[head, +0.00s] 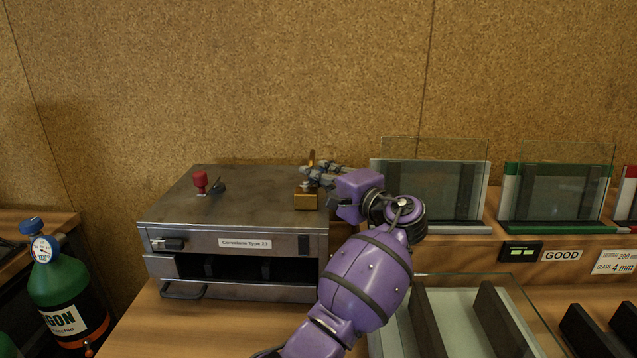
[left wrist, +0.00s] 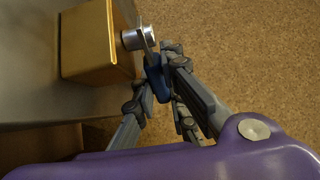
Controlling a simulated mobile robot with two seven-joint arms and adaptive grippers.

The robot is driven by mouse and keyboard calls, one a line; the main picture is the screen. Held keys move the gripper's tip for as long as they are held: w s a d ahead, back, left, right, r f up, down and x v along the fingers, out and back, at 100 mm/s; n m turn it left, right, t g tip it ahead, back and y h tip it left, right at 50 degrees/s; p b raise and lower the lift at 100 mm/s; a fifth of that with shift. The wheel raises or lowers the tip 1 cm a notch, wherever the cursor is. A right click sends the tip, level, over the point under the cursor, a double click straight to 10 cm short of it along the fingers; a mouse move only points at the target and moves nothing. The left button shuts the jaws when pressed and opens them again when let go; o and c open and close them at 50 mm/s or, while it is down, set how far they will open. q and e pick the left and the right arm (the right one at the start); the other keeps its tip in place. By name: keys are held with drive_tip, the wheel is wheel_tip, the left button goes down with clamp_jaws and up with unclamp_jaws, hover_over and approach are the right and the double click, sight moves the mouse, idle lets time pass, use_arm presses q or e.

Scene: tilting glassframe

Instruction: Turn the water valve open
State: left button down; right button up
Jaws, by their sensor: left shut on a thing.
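The water valve shows as a brass block (head: 306,199) at the right edge of the grey metal machine's top in the head view. The left wrist view shows the brass block (left wrist: 88,45) with a round silver stem (left wrist: 137,38) and a blue handle (left wrist: 157,80) on its side. My left gripper (head: 309,175) reaches the valve from the right. Its grey fingers (left wrist: 162,64) are shut on the blue handle, which sits between them. In the head view the fingers hide the handle. My right gripper is in neither view.
The grey machine (head: 236,227) has a red knob (head: 200,181) and a small dark lever on top. Glass panes in frames (head: 430,185) stand on a wooden shelf to the right, close to my arm. A green gas bottle (head: 62,285) stands at the lower left. A cork wall is behind.

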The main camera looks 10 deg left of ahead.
use_arm(q)
drive_tip(key=shift+w+a+f+n+g+y+b, duration=0.1)
drive_tip(key=shift+a+n+g+y+b, duration=0.15)
drive_tip(key=shift+n+g+y+b, duration=0.25)
drive_tip(key=shift+a+f+n+g+y+b, duration=0.1)
drive_tip(key=shift+a+n+g+y+b, duration=0.2)
drive_tip(key=shift+g, duration=0.4)
drive_tip(key=shift+r+n, duration=0.1)
drive_tip(key=shift+n, duration=0.2)
drive_tip(key=shift+a+g, duration=0.1)
drive_tip(key=shift+g, duration=0.3)
